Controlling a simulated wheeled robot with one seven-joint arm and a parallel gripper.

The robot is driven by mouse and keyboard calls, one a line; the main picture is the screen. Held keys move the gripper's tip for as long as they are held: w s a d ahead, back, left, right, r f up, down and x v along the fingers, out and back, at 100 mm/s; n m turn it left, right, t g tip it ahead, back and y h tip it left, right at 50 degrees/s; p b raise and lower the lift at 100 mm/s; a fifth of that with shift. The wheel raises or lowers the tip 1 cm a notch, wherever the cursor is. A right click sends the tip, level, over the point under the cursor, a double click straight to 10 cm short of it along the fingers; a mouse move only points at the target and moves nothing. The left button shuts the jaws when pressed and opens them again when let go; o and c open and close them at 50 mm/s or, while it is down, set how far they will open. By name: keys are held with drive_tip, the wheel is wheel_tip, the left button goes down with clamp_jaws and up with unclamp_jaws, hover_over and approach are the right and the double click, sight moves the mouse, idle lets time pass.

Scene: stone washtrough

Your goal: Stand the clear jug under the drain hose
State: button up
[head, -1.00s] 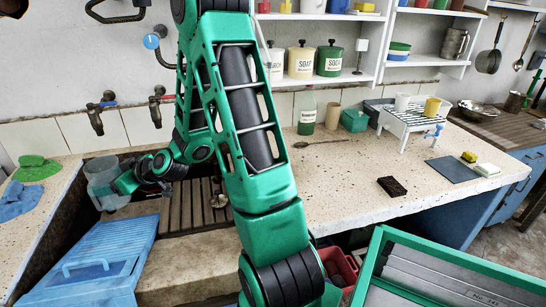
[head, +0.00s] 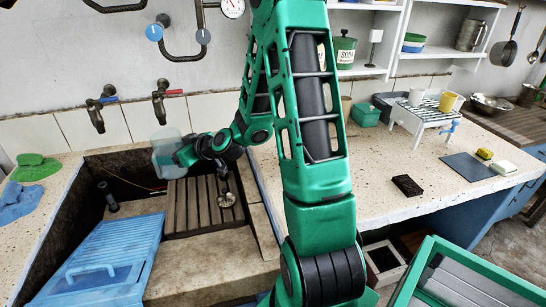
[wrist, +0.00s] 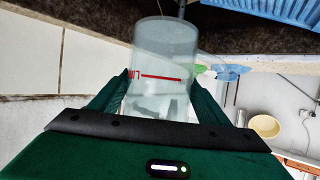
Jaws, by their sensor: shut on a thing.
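The clear jug (head: 165,150) is held roughly upright over the back of the stone trough, in front of and below the right tap (head: 160,102) in the head view. My gripper (head: 184,156) is shut on it. In the wrist view the fingers (wrist: 160,92) are on both sides of the jug (wrist: 165,50), which has a red line and red lettering. I see no gap to judge the jug's height. A dark upright tube (head: 107,196) stands at the trough's left, with a thin orange line beside it. I cannot tell whether it is the drain hose.
A slatted wooden rack (head: 190,206) lies in the trough, with a round metal piece (head: 227,200) on it. A blue ribbed board (head: 115,250) covers the front left. Green and blue cloths (head: 17,200) lie on the left ledge. The right counter has free room around a dark sponge (head: 407,185).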

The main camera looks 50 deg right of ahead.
drive_tip(key=s+d+r, duration=0.1)
drive_tip(key=s+d, duration=0.3)
drive_tip(key=d, duration=0.4)
drive_tip(key=s+d+r, duration=0.2)
drive_tip(key=s+d, duration=0.2)
drive_tip(key=d, duration=0.5)
drive_tip(key=s+d+r, duration=0.2)
drive_tip(key=s+d, duration=0.3)
drive_tip(key=s, duration=0.2)
drive_tip(key=s+d+r, duration=0.3)
drive_tip(key=s+d, duration=0.1)
drive_tip(key=s, duration=0.3)
drive_tip(key=shift+w+d+f, duration=1.15)
drive_tip(key=shift+d+f, duration=0.4)
drive_tip(key=shift+f, duration=0.35)
drive_tip(key=shift+w+d+f, duration=1.15)
drive_tip(key=shift+d+f, duration=0.45)
drive_tip(key=shift+f, duration=0.25)
drive_tip(key=shift+w+d+f, duration=1.15)
drive_tip(key=shift+d+f, duration=0.4)
drive_tip(key=shift+f, duration=0.35)
drive_tip(key=shift+f, duration=0.15)
drive_tip(key=o, duration=1.1)
